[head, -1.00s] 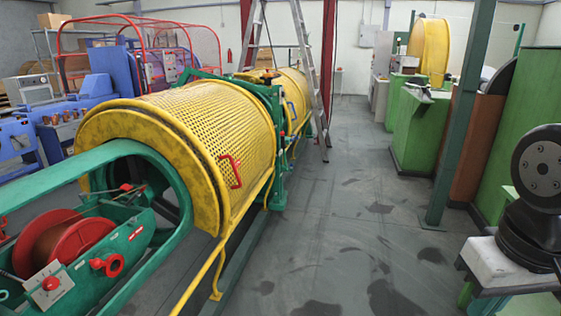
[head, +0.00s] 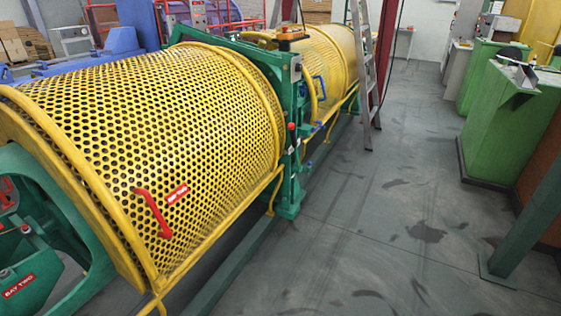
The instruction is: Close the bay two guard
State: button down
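A yellow perforated curved guard (head: 150,125) with a red handle (head: 152,213) fills the left of the head view. A small red label sits beside the handle; I cannot read it surely. The guard covers the strander's drum behind a green frame section (head: 60,215) with a red label reading BAY TWO (head: 19,287). That labelled section, at the lower left, stands uncovered in front of the guard's near end. My gripper is not in view.
A second yellow guard (head: 328,55) with a blue handle (head: 319,87) lies beyond the green upright frame (head: 290,110). A stepladder (head: 364,75) stands beside it. Green cabinets (head: 505,120) and a green post (head: 530,225) are at right. The grey floor (head: 390,235) between is clear.

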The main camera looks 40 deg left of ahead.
aim_at(159, 282)
jog(key=u, duration=0.25)
jog(key=i, duration=1.7)
jog(key=u, duration=1.4)
jog(key=i, duration=1.05)
jog(key=u, duration=0.6)
